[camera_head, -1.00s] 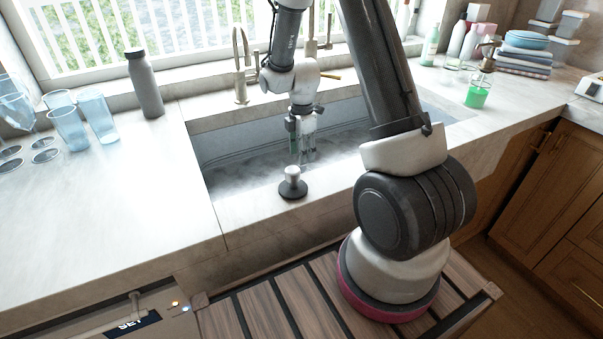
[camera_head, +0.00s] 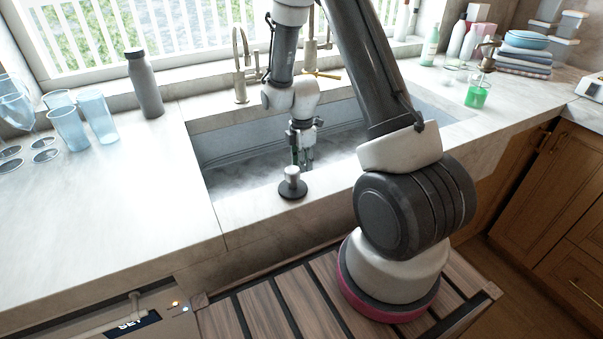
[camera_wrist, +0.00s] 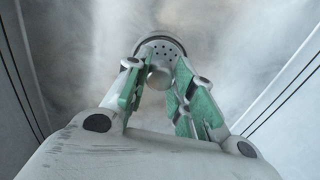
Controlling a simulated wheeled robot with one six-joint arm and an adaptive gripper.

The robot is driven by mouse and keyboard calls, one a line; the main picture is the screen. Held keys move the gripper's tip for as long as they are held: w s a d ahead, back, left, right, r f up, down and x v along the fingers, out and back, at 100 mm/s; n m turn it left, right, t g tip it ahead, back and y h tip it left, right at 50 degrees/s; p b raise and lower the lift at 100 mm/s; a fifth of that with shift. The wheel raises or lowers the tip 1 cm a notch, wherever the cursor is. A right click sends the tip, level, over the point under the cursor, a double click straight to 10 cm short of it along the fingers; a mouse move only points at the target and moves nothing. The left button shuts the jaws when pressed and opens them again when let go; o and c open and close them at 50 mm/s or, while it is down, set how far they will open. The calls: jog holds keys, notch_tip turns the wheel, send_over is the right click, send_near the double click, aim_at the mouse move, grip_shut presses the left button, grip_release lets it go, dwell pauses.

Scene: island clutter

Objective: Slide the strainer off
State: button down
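In the head view my gripper (camera_head: 303,165) points down inside the sink (camera_head: 235,160).
Faucets (camera_head: 240,75) rise behind the sink. A grey bottle (camera_head: 146,88) and blue glasses (camera_head: 68,128) stand left. A green soap bottle (camera_head: 477,94) stands right.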

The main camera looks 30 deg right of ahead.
jog(key=shift+r, duration=2.35)
